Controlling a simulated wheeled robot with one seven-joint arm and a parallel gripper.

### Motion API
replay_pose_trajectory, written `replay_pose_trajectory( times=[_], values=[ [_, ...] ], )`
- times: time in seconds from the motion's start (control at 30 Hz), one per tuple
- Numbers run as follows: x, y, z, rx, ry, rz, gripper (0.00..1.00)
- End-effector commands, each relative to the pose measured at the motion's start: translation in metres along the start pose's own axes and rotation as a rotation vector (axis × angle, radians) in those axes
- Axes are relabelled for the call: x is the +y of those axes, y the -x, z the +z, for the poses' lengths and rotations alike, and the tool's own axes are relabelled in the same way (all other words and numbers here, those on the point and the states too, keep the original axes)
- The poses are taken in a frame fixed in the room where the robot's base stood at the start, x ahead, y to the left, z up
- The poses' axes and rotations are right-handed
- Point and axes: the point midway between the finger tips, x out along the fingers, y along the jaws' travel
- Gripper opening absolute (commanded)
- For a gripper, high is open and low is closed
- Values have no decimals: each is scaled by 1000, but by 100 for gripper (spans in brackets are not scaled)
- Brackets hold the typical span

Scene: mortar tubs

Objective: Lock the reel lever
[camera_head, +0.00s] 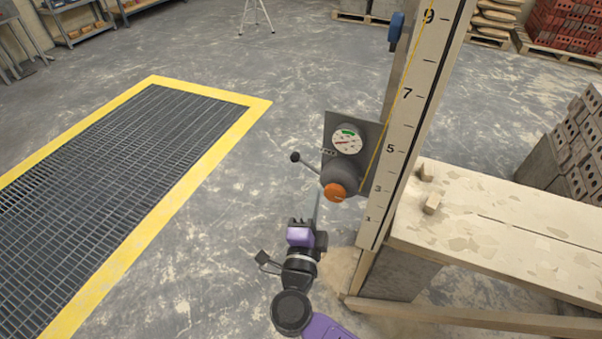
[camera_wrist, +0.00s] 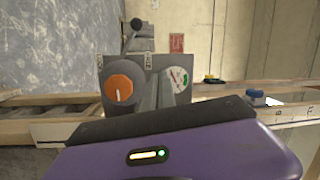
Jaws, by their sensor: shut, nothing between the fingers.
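The reel lever (camera_head: 305,163) is a thin rod with a black ball end, pointing left and slightly up from the reel (camera_head: 342,173). In the wrist view the lever (camera_wrist: 135,35) sticks up at the top, beyond the reel. The reel is a dark grey drum with an orange knob (camera_head: 335,192) in front, on a grey plate. A round gauge (camera_head: 346,141) sits above it and shows in the wrist view, partly behind the fingers. My gripper (camera_head: 317,196) is shut and empty, just below and left of the orange knob, apart from the lever.
A tall numbered board (camera_head: 413,120) with a yellow line stands right of the reel. A plank bench (camera_head: 500,222) with small wooden blocks extends right. A yellow-edged floor grate (camera_head: 110,150) lies left. Floor between grate and reel is clear.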

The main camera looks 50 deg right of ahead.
Motion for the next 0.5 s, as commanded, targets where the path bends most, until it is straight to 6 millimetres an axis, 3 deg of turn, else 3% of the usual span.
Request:
replay_pose_trajectory(
  times=[0.03, 0.2, 0.5],
  values=[
    [7, -6, 11, 16, -26, 35, 0],
    [20, -14, 26, 47, -67, 118, 0],
    [21, -15, 28, 52, -73, 133, 0]
  ],
)
